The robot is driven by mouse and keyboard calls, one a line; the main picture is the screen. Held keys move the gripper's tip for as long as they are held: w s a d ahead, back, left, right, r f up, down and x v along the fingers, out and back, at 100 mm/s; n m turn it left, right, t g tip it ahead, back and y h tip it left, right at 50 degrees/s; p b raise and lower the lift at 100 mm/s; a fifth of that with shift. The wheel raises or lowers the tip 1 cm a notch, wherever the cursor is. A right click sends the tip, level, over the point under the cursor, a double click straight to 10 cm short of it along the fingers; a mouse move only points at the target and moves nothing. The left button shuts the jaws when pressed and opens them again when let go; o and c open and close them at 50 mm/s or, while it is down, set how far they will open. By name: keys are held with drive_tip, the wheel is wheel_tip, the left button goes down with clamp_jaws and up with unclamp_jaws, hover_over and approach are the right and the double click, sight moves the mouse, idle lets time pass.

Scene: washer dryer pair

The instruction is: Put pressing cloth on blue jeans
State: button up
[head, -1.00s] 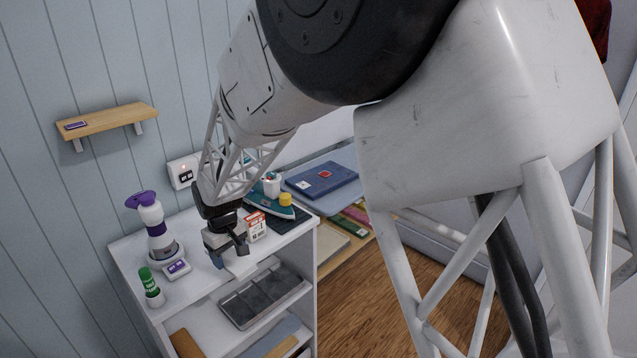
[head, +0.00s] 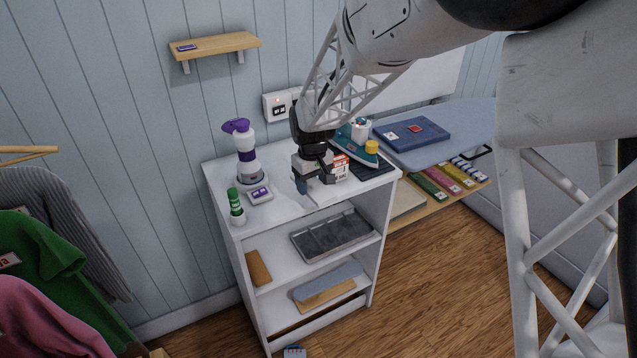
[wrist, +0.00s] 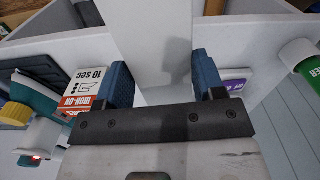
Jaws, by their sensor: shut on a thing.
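My gripper (head: 314,186) is low over the front of the white shelf unit's top, left of the red-and-white box. In the wrist view its two blue fingers (wrist: 162,84) stand either side of a plain white strip, which looks like the pressing cloth (wrist: 150,38). The cloth also shows in the head view (head: 326,197), near the top's front edge. My gripper is shut on it. The jeans are well right of my gripper.
Colored folded items lie below the ironing board (head: 463,124).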

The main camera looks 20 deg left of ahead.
drive_tip(key=w+d+r+n, duration=0.1)
drive_tip(key=w+d+r, duration=0.2)
drive_tip(key=w, duration=0.6)
drive_tip(key=w+d+r+n, duration=0.1)
drive_tip(key=w+d+r, duration=0.2)
drive_tip(key=w, duration=0.7)
drive_tip(key=w+d+r+n, duration=0.1)
drive_tip(key=w+d+r, duration=0.2)
drive_tip(key=w+r, duration=0.3)
drive_tip(key=shift+w+d, duration=0.2)
drive_tip(key=shift+w, duration=0.8)
drive_tip(key=shift+w+d, duration=0.15)
drive_tip(key=shift+w, duration=0.8)
drive_tip(key=w+d+f+m, duration=0.1)
drive_tip(key=w+d+f, duration=0.1)
drive_tip(key=w+d, duration=0.55)
drive_tip(key=m, duration=0.3)
hover_over(416, 129)
wheel_tip(416, 129, down, 5)
drive_tip(key=shift+f, duration=3.65)
drive_tip(key=shift+f, duration=0.65)
